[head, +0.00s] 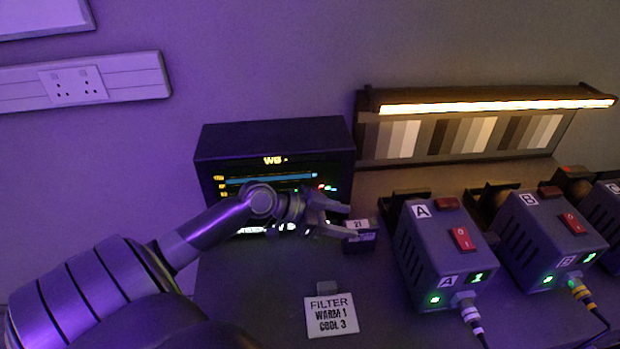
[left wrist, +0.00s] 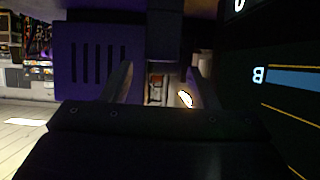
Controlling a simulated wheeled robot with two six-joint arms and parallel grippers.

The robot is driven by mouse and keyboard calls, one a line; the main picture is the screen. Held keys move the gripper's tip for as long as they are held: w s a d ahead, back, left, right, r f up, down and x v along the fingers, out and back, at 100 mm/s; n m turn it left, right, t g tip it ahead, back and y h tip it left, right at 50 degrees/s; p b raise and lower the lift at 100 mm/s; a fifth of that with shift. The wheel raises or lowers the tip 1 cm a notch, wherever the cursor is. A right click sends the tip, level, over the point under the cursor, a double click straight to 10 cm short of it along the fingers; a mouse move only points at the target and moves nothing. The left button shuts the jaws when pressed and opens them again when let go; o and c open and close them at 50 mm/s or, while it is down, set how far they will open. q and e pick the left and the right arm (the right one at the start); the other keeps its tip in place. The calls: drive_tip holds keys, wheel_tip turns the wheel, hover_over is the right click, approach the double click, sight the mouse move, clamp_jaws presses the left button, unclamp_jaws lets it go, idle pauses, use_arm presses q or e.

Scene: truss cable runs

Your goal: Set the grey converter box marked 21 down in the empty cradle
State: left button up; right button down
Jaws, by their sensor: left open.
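The small grey converter box marked 21 (head: 365,243) stands on the bench between the monitor and the unit labelled A. Its white label faces up. My left gripper (head: 342,219) comes in from the left, open, with its fingertips close to the left side of the box. I cannot tell whether they touch it. In the left wrist view the two fingers (left wrist: 160,85) are spread apart, and I cannot make out the box for certain between them. I cannot clearly make out an empty cradle; the dark base around the box is too dim to tell. My right gripper is not in view.
A monitor (head: 275,140) stands right behind my left gripper. Vented units A (head: 445,255) and B (head: 560,240) with cables stand to the right. A filter card (head: 332,316) lies in front. A lit strip lamp (head: 500,104) hangs over a grey chart behind.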

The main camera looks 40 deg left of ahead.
use_arm(q)
drive_tip(key=v, duration=0.9)
